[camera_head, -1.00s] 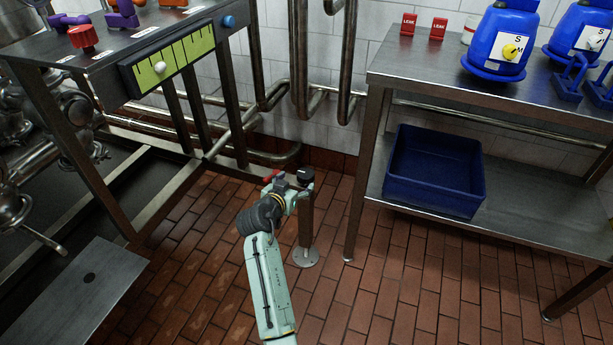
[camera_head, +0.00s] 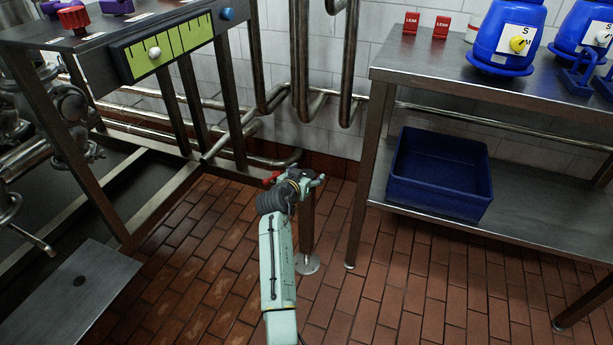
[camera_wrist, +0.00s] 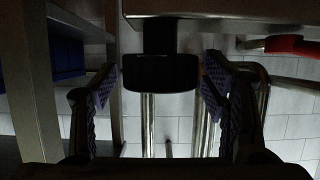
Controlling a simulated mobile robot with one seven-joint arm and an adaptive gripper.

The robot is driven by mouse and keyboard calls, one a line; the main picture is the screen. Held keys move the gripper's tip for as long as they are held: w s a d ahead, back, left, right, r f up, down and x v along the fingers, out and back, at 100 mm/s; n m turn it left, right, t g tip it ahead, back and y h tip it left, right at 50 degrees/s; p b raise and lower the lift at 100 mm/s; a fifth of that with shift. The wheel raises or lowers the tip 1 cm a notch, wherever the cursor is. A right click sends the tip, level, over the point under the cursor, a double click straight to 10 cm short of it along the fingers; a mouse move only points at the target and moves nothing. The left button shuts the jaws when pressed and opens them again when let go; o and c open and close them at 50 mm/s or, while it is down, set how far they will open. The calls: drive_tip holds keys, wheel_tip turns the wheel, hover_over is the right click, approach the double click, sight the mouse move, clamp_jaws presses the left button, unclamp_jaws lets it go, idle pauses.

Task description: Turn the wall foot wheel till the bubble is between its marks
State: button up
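The level is a yellow-green panel (camera_head: 180,46) with black lines, fixed to the front of the left bench. Its bubble is a white ball (camera_head: 155,53) left of the panel's middle. I cannot tell which lines are its marks. A black wheel (camera_wrist: 160,72) on a short dark stem shows in the wrist view, beside a steel edge. My gripper (camera_wrist: 162,88) is open, with one finger on each side of the wheel and visible gaps. In the head view my gripper (camera_head: 311,181) is at the top of a steel post (camera_head: 306,225) and hides the wheel.
A red part (camera_wrist: 293,45) shows beside the gripper. A steel table (camera_head: 480,85) stands at right, with a blue bin (camera_head: 440,175) on its lower shelf. Pipes (camera_head: 300,60) run along the tiled wall. The brick floor (camera_head: 190,270) in front is clear.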

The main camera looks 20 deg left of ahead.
drive_tip(key=c, duration=1.1)
drive_tip(key=shift+p, duration=0.35)
